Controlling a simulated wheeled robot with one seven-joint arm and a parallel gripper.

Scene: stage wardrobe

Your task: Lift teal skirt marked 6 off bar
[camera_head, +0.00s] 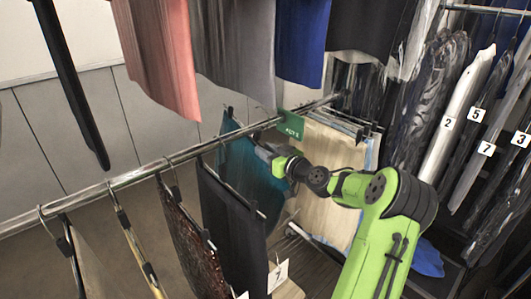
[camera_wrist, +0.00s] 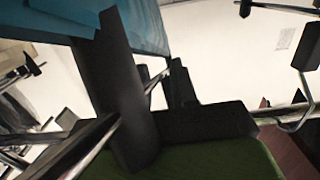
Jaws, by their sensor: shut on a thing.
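The teal skirt (camera_head: 258,178) hangs below the metal bar (camera_head: 125,179) in the head view, behind a dark skirt. Its teal cloth (camera_wrist: 50,18) also fills the top left of the wrist view. My gripper (camera_head: 268,153) is at the skirt's upper right side, just below the bar. It is shut, with dark parts (camera_wrist: 205,123) close to the cloth in the wrist view. I cannot tell whether it grips cloth or hanger. The number on the skirt is not readable, and its hook on the bar is partly hidden.
A dark skirt (camera_head: 230,220) and a brown patterned one (camera_head: 188,240) hang nearer on the bar. Cream garments (camera_head: 325,170) hang beyond a green sign (camera_head: 291,125). Pink (camera_head: 158,50), grey and blue garments hang above. Bagged garments with numbers (camera_head: 447,122) crowd the right.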

